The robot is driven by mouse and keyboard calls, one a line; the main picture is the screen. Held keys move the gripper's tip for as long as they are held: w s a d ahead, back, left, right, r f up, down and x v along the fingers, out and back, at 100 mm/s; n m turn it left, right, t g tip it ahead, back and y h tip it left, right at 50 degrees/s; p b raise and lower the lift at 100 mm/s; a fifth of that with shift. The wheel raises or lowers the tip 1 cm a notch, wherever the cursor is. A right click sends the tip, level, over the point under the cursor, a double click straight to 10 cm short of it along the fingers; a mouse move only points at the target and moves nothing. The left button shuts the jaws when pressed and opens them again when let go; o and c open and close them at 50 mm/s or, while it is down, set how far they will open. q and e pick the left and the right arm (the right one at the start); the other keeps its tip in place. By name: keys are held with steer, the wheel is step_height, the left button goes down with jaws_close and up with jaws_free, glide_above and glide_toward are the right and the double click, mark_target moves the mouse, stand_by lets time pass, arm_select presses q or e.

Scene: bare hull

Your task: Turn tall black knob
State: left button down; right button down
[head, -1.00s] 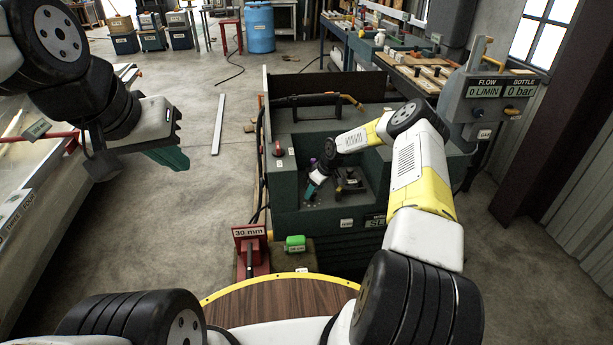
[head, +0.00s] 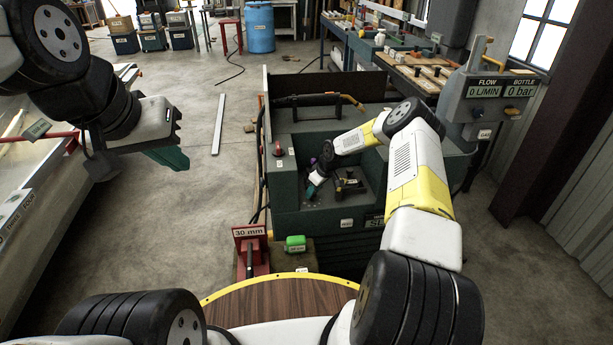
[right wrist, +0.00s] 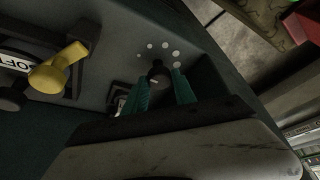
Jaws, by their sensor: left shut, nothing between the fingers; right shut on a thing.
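The tall black knob (right wrist: 158,76) shows in the right wrist view between the two green fingers of my right gripper (right wrist: 160,88). It has a pale mark on its face and sits beside an arc of pale dots of growing size. My right gripper (head: 313,188) is shut on it at the left part of the dark green machine's recessed panel (head: 345,208). In the head view the knob is hidden by the gripper. My left gripper (head: 170,158) is shut and empty, in the air left of the machine, above the floor.
A yellow knob (right wrist: 58,68) by a plate reading "SOFT" is on the same panel. A red knob (head: 278,150) is on the machine's top left. A red "30 mm" block (head: 250,245) and green object (head: 295,243) stand in front.

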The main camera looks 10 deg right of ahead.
steer(key=m, duration=0.2)
steer(key=m+t+h, duration=0.1)
steer(key=m, duration=0.1)
steer(key=shift+a+r, duration=0.1)
steer(key=shift+a, duration=0.1)
steer(key=shift+m+h, duration=0.8)
steer(key=shift+m, duration=0.8)
steer(key=c, duration=1)
jaws_free()
steer(key=shift+s, duration=0.1)
steer(key=shift+c, duration=0.2)
steer(key=v, duration=0.7)
steer(key=shift+s+r, duration=0.25)
steer(key=shift+r, duration=0.05)
steer(key=shift+r, duration=0.1)
